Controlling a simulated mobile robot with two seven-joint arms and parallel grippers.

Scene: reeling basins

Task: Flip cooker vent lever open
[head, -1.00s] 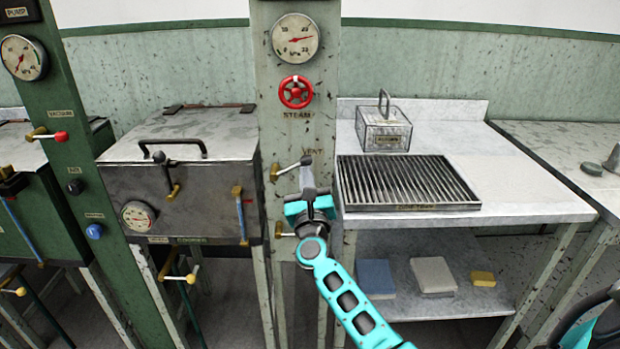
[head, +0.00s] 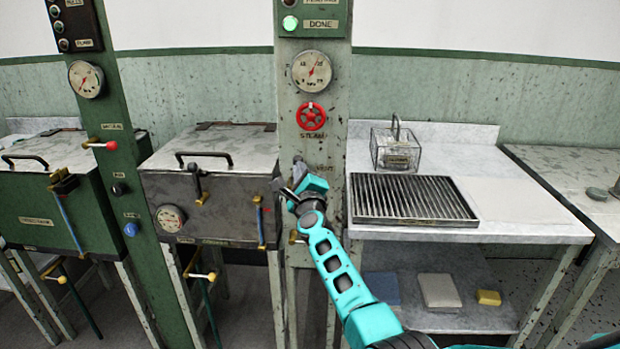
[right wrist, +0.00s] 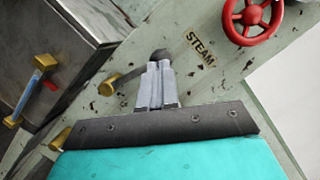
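The vent lever shows in the right wrist view as a brass pivot (right wrist: 108,88) and an arm ending in a dark knob (right wrist: 160,54). It sits on the pale post, and by the tilted STEAM label it points roughly upward. My right gripper (right wrist: 158,66) has its two grey fingers together, with the tips at the knob. In the head view my right gripper (head: 300,176) is in front of the post and covers much of the lever and part of the VENT label. The cooker (head: 210,190) is the grey metal box to the left. My left gripper is not in view.
A red STEAM wheel (head: 312,117) and a gauge (head: 312,70) are above the lever. Another brass lever (head: 296,237) is below it on the post. A bench with a grate (head: 412,198) stands to the right. A green lamp (head: 290,24) is lit beside DONE.

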